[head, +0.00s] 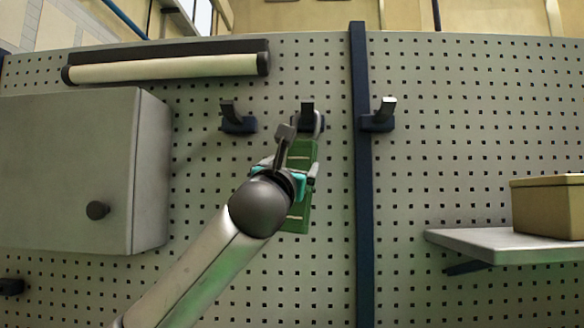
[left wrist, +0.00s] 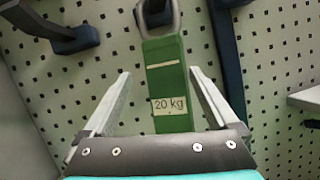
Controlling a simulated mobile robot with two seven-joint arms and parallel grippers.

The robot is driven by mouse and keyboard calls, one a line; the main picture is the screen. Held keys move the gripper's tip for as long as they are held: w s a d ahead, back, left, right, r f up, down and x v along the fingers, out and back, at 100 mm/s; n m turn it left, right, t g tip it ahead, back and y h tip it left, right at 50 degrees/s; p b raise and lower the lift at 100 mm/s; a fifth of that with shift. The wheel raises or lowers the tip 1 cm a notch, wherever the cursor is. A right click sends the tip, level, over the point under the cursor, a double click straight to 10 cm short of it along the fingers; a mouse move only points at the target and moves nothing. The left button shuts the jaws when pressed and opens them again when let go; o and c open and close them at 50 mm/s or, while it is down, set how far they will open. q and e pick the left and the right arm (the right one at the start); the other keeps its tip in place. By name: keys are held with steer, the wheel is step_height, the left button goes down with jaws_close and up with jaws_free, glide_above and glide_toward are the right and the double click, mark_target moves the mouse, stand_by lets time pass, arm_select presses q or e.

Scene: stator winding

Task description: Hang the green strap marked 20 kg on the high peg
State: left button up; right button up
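The green strap (head: 299,217) hangs straight down against the pegboard, below the middle of three dark pegs (head: 307,109). In the left wrist view the strap (left wrist: 165,75) shows a white label reading "20 kg" and a metal ring (left wrist: 176,14) at its top. The ring appears to be around the peg, with the peg's dark end showing inside it. My left gripper (head: 299,157) is in front of the strap. In the left wrist view its fingers (left wrist: 162,84) are spread, one on each side of the strap with gaps between. My right gripper is not in view.
Free pegs stand to the left (head: 238,123) and right (head: 378,120). A dark upright post (head: 360,220) runs beside the right peg. A grey cabinet (head: 65,175) is at left, a lamp bar (head: 165,67) above. A shelf (head: 500,245) with a box (head: 550,207) is at right.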

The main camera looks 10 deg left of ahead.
arm_select(q)
steer(key=shift+o, duration=0.3)
steer(key=shift+w+f, duration=0.1)
steer(key=shift+f, duration=0.05)
steer(key=shift+s+f, duration=0.1)
steer(key=shift+s, duration=0.2)
steer(key=b+v, duration=0.5)
steer(key=v, duration=0.9)
steer(key=shift+s, duration=0.4)
